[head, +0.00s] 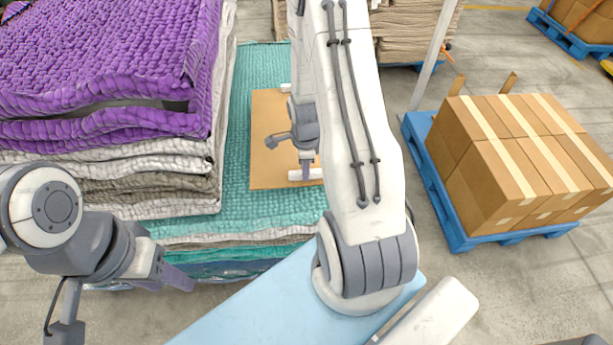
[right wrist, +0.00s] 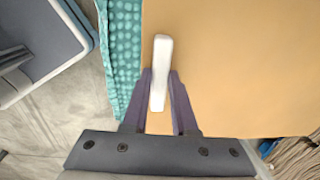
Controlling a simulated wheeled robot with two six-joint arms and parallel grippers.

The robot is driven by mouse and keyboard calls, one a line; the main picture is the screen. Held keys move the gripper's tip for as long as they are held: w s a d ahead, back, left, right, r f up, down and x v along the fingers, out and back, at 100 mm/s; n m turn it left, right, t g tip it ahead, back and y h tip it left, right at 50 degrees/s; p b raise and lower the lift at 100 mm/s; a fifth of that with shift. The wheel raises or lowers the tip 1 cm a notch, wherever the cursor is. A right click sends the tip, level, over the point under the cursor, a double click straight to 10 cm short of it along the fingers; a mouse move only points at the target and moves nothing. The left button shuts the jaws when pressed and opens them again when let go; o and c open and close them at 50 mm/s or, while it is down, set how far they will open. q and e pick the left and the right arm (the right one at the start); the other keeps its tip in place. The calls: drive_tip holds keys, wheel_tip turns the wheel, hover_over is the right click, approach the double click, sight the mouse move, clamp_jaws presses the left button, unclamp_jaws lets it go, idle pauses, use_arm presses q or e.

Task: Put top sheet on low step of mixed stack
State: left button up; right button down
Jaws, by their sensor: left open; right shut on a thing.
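The mixed stack has a high part on the left, topped by purple chenille mats (head: 120,60) over whitish and grey ones. Its low step on the right is topped by a teal mat (head: 240,212). A flat brown sheet (head: 266,172) with white handles is over the low step; I cannot tell whether it rests on the teal. My right gripper (head: 306,174) is shut on the white handle (right wrist: 160,65) at the sheet's near edge. My arm hides the sheet's right part. My left gripper (head: 178,278) is open and empty, in front of the stack and apart from the sheet.
Cardboard boxes (head: 525,165) stand on a blue pallet (head: 455,215) at the right. A pile of brown flat goods (head: 415,30) stands behind, near a pale post (head: 432,55). Bare concrete floor lies between the stack and the boxes.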

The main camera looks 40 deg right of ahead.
wheel_tip(320, 180, down, 4)
drive_tip(key=shift+b, duration=0.6)
drive_tip(key=shift+f, duration=0.1)
drive_tip(key=c, duration=0.7)
unclamp_jaws()
